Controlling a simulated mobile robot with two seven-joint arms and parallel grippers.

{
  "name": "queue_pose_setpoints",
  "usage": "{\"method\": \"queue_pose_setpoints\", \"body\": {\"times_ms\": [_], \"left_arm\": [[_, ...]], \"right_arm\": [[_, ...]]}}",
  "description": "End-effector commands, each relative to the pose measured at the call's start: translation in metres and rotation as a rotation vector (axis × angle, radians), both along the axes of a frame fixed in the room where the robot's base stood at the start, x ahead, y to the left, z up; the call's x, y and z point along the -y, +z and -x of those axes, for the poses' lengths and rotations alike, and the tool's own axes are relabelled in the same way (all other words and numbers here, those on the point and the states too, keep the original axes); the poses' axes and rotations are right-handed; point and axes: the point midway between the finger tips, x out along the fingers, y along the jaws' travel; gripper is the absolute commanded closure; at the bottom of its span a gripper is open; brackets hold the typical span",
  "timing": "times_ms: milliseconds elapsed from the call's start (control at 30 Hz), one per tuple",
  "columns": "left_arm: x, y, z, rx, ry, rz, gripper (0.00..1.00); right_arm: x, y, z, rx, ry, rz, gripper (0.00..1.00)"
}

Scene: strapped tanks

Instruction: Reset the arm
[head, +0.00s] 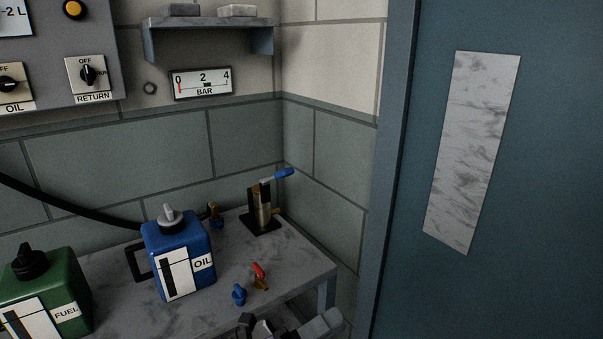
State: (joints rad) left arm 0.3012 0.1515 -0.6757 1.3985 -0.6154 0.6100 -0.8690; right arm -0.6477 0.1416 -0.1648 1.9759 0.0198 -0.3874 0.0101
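A grey bench (228,268) carries a blue OIL tank (188,250), a green FUEL tank (62,283), a blue-handled lever stand (262,212) and small fittings, one red-handled (259,272), one blue (239,293). A panel (50,60), gauge (203,84) and shelf (205,24) are above. A blue door (545,180) stands right.

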Motion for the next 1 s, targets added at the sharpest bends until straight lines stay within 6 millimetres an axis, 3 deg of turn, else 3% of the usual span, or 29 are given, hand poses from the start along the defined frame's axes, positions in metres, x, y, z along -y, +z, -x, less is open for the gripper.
{"method": "queue_pose_setpoints", "body": {"times_ms": [167, 333, 467, 600, 800, 1000], "left_arm": [[-0.052, -0.029, 0.000, -0.460, 0.183, 0.233, 0.62], [-0.109, -0.072, 0.018, -0.877, 0.357, 0.468, 0.62], [-0.154, -0.108, 0.047, -1.176, 0.496, 0.657, 0.62], [-0.197, -0.143, 0.092, -1.460, 0.646, 0.863, 0.62], [-0.234, -0.171, 0.147, -1.710, 0.806, 1.074, 0.62], [-0.244, -0.179, 0.166, -1.783, 0.858, 1.143, 0.62]], "right_arm": [[0.001, 0.012, 0.000, 0.005, 0.002, 0.004, 0.57], [0.001, 0.020, 0.000, 0.010, 0.002, 0.006, 0.57], [0.002, 0.025, 0.000, 0.012, 0.003, 0.008, 0.57], [0.003, 0.028, 0.001, 0.006, 0.003, 0.013, 0.57], [0.004, 0.031, 0.002, 0.005, 0.003, 0.016, 0.57], [0.004, 0.032, 0.002, 0.008, 0.002, 0.017, 0.57]]}}
